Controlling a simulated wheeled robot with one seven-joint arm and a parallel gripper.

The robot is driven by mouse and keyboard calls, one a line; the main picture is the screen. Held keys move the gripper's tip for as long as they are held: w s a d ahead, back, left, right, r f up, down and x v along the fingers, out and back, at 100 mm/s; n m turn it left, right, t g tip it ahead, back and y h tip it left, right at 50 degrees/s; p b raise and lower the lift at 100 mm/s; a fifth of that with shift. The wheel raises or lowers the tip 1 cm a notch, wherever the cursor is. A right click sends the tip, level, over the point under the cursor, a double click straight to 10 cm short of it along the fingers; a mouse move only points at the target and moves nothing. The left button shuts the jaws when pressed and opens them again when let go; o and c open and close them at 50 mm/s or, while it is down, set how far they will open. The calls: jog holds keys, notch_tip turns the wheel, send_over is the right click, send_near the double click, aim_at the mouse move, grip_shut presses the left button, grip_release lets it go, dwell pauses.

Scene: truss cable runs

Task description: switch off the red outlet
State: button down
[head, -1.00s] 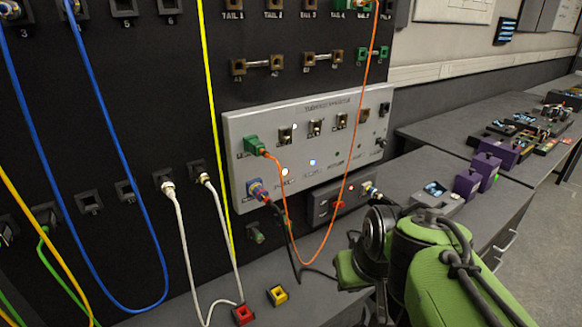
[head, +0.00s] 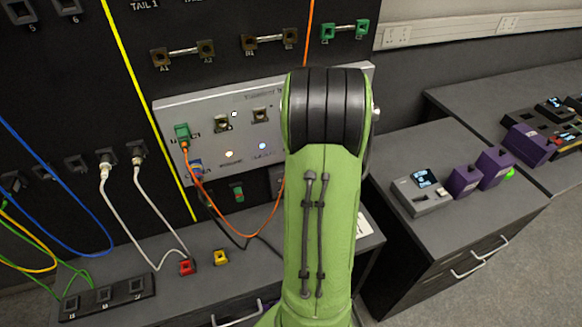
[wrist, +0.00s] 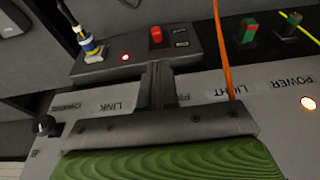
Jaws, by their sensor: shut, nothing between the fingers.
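A dark box with a red switch (wrist: 156,35) and a lit red lamp (wrist: 125,57) shows in the wrist view, beside the light grey panel (wrist: 90,103). A cable plug (wrist: 90,45) sits in the box. My gripper (wrist: 160,70) is shut and empty; its narrow fingers reach over the panel toward the box, near the red switch. I cannot tell whether they touch anything. In the head view my green arm hides the gripper and most of the box. The grey panel (head: 175,110) shows left of the arm.
An orange cable (wrist: 225,50) runs close beside the fingers and hangs from a green plug (head: 182,133) in the head view. A red block (head: 186,267) and a yellow block (head: 220,257) lie on the bench. Purple boxes (head: 463,180) stand on the right bench.

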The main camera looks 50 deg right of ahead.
jog(key=b+x, duration=0.1)
jog(key=x, duration=0.9)
